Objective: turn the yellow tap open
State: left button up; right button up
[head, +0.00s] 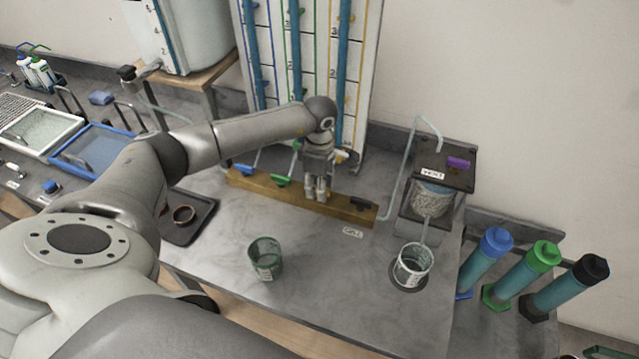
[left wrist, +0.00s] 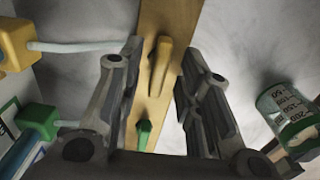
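The yellow tap (left wrist: 160,66) sits on the wooden bar (head: 240,181), its handle lying roughly along the bar in the left wrist view. In the head view it is hidden behind my left gripper (head: 318,192), which points down over the bar between the green tap (head: 280,180) and the black tap (head: 360,203). In the left wrist view my left gripper (left wrist: 161,72) is open, with one finger on each side of the yellow tap. Gaps show between the fingers and the handle. My right gripper is not in view.
A blue tap (head: 243,169) is at the bar's left end. A green-banded beaker (head: 265,259) stands in front of the bar, a clear beaker (head: 413,266) at right. A tubed panel (head: 358,100) stands behind.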

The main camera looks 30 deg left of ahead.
pick_arm(q)
grip_shut()
jog(key=shift+w, duration=0.1)
jog(key=n+b, duration=0.2)
jog(key=shift+f+n, duration=0.15)
jog(key=shift+n, duration=0.25)
jog(key=n+b, duration=0.2)
jog(key=n, duration=0.2)
jog(key=n+b, duration=0.2)
jog(key=n, duration=0.3)
jog(key=shift+n+b, duration=0.3)
jog(key=shift+n, duration=0.1)
jog(key=shift+r+n+b, duration=0.15)
jog(key=shift+n+b, duration=0.15)
jog(key=shift+n, duration=1)
jog(key=shift+r+n+b, duration=0.1)
jog(key=shift+n+b, duration=0.2)
jog(key=shift+n, duration=1)
jog(key=shift+w, duration=0.1)
